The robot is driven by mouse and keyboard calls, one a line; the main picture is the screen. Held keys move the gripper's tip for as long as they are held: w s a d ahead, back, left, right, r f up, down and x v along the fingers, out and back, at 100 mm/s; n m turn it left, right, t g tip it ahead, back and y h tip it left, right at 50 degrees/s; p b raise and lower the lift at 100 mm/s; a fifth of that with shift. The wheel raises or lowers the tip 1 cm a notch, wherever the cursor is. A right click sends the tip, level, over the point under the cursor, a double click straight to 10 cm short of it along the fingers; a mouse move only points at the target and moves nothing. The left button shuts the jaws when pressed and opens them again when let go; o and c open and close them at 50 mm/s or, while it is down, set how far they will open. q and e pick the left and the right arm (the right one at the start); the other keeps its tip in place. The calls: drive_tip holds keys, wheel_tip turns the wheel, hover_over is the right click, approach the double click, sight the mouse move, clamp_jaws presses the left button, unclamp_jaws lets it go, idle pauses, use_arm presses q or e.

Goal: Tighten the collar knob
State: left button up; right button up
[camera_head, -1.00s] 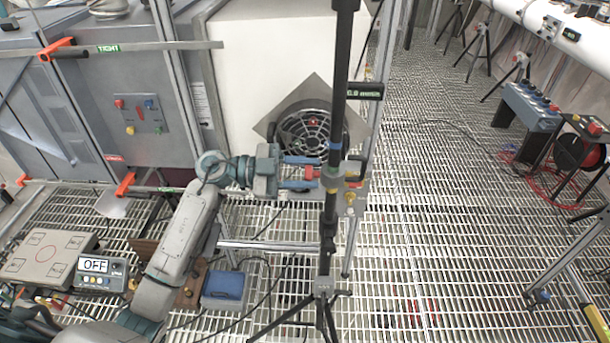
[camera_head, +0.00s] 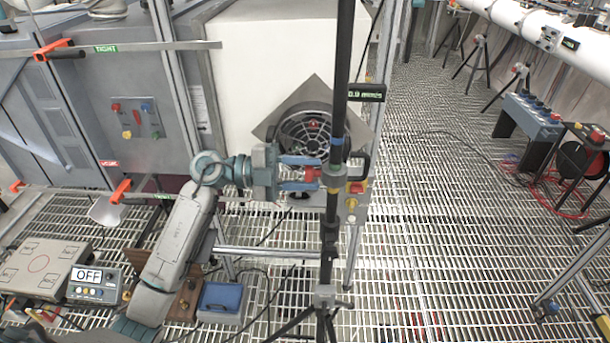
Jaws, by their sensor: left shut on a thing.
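A black tripod pole (camera_head: 341,110) stands upright at the centre of the head view. A red knob (camera_head: 312,175) projects from the collar's left side. My left gripper (camera_head: 308,174) comes in from the left, with its blue fingers one above the other, shut on the red knob. The fingertips partly hide the knob. My right gripper is not in view.
A round fan grille (camera_head: 309,134) on a white box is close behind the gripper. A small display (camera_head: 366,92) is beside the pole. A blue box (camera_head: 220,298) and a control unit reading OFF (camera_head: 93,283) are at lower left. Open grating lies to the right.

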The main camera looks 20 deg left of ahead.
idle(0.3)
use_arm(q)
drive_tip(key=o, duration=1)
drive_tip(key=b+v, duration=0.4)
drive_tip(key=v, duration=0.6)
drive_tip(key=shift+a, duration=0.4)
